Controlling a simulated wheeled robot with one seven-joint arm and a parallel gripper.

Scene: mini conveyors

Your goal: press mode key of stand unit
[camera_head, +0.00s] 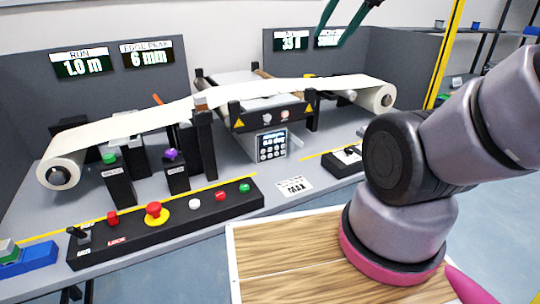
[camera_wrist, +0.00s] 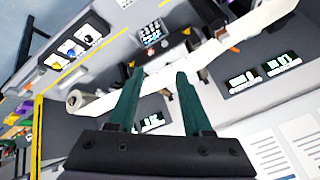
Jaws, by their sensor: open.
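A small grey unit with a lit display and a keypad of several keys (camera_head: 271,146) stands under the middle of the conveyor, facing front. It also shows in the wrist view (camera_wrist: 152,33), beyond my fingers. The key labels are too small to read, so I cannot tell which is the mode key. My gripper (camera_head: 330,36) is at the top edge of the head view, well above the unit and the conveyor. Its two dark green fingers are apart and empty in the wrist view (camera_wrist: 160,71). They touch nothing.
A white web (camera_head: 135,117) runs over rollers above the unit. A black button panel (camera_head: 170,220) with a red mushroom button (camera_head: 156,212) lies along the bench front. A switch box (camera_head: 347,158) is at right. Grey panels with displays (camera_head: 84,63) stand behind. A wooden board (camera_head: 285,265) is in front.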

